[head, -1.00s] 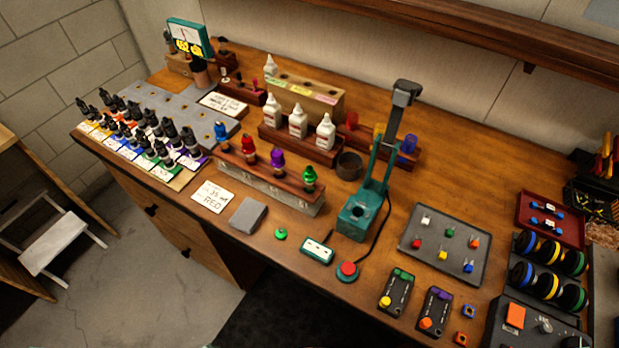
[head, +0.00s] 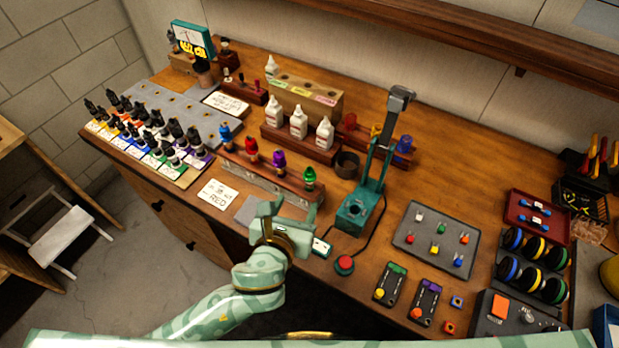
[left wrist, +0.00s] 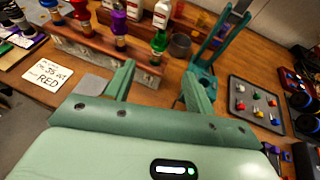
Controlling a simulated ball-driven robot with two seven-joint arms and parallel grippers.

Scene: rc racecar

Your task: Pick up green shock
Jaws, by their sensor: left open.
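The green shock (head: 309,178) stands upright at the right end of a wooden rack (head: 262,180), beside purple, red and blue ones. It also shows in the left wrist view (left wrist: 159,40), just beyond the space between my fingers. My left gripper (head: 284,207) is open and empty, in front of the rack and a little left of and nearer than the green shock, not touching it. Its two spread fingers show in the left wrist view (left wrist: 160,88). My right gripper is not in view.
White bottles (head: 299,122) stand behind the rack. A teal press (head: 357,208) stands close to its right. A card reading RED (head: 217,195) lies to the left. A red button (head: 344,264) and a grey tray of small coloured parts (head: 437,240) lie to the right.

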